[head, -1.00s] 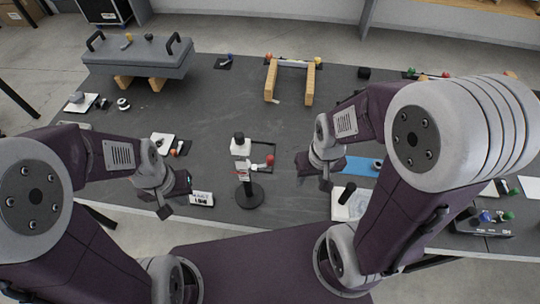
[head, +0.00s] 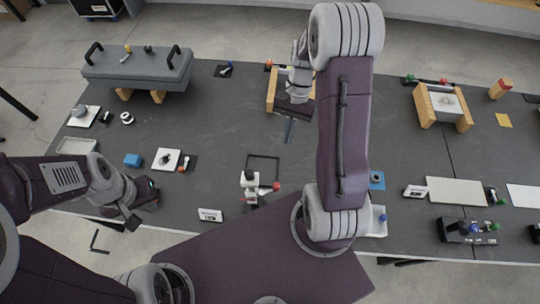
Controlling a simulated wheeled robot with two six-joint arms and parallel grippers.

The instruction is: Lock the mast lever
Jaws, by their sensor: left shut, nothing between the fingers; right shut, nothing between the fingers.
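The small mast (head: 249,180) stands near the table's front edge, white-topped with red and grey parts. A lever with a red knob (head: 276,187) sticks out to its right. My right arm passes to the right of the mast, and its gripper (head: 289,130) is shut and empty over the table behind it. My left gripper (head: 132,222) is shut and empty at the front left edge, well apart from the mast. The mast's base is partly hidden by my own body.
A white label card (head: 210,215) stands left of the mast. A dark square frame (head: 263,160) lies behind it. A wooden-sided stand (head: 272,92) is beyond my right gripper.

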